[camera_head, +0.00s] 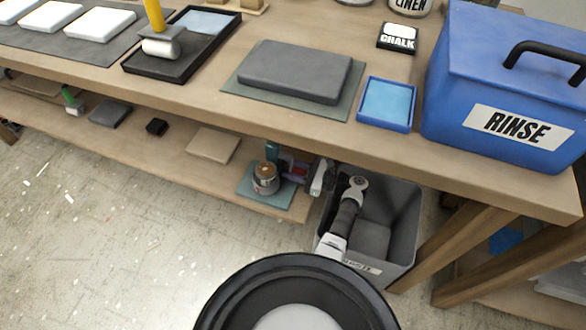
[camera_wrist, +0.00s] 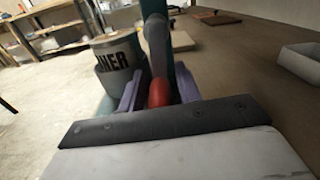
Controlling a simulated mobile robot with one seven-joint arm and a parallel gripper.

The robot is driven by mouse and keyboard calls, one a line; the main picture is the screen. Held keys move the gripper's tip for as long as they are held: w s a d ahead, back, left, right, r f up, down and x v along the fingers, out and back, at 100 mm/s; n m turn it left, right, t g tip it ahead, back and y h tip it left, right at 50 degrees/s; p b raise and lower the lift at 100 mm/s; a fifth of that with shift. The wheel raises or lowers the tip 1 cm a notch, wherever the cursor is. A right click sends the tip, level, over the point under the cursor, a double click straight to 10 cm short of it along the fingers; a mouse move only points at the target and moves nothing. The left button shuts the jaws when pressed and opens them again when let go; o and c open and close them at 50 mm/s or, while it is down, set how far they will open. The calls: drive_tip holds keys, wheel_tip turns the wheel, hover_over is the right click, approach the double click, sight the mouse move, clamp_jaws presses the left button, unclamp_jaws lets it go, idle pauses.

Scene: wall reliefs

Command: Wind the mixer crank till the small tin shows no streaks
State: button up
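The small tin (camera_head: 265,178) sits on the mixer's teal base (camera_head: 250,196) on the lower shelf. Its label, partly reading "NER", shows in the wrist view (camera_wrist: 119,58). The mixer's teal post (camera_head: 272,152) rises behind it. The grey crank arm (camera_wrist: 158,47) comes down to a red crank handle (camera_wrist: 158,93). My gripper (camera_head: 293,167) reaches in from the right; in the wrist view its purple fingers (camera_wrist: 158,88) stand on either side of the red handle, with a narrow gap visible. The paint inside the tin is too small to judge for streaks.
A grey bin (camera_head: 398,215) stands on the floor beside the shelf end, below my arm. The tabletop (camera_head: 220,98) overhangs the shelf. A tan board (camera_head: 213,144) and a small black block (camera_head: 157,127) lie left on the shelf, with bare shelf between.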

clamp_jaws()
drive_tip(key=shift+w, duration=0.15)
